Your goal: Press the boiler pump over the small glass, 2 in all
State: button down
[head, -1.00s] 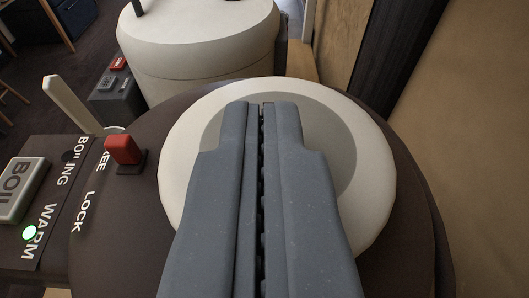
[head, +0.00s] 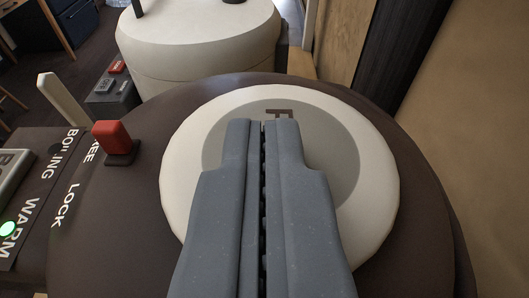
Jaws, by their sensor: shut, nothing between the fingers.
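The boiler's dark brown top (head: 130,200) fills the lower middle of the head view. On it is the round pump button (head: 189,137), a cream disc with a grey centre and part of a dark letter showing at its far side. My gripper (head: 263,122) is shut and empty, its fingertips over the grey centre. I cannot tell whether the tips touch it. A red lock slider (head: 112,137) stands on the left of the top, by the words FREE and LOCK. The small glass is not in view.
A panel at left carries a grey button (head: 10,175), a green light (head: 8,229) and the words BOILING and WARM. A large cream vessel (head: 200,50) stands behind, with a small grey switch box (head: 112,85) beside it. A tan wall (head: 470,130) closes the right side.

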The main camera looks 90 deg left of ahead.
jog(key=b+v, duration=0.2)
jog(key=v, duration=1.1)
jog(key=shift+d, duration=0.3)
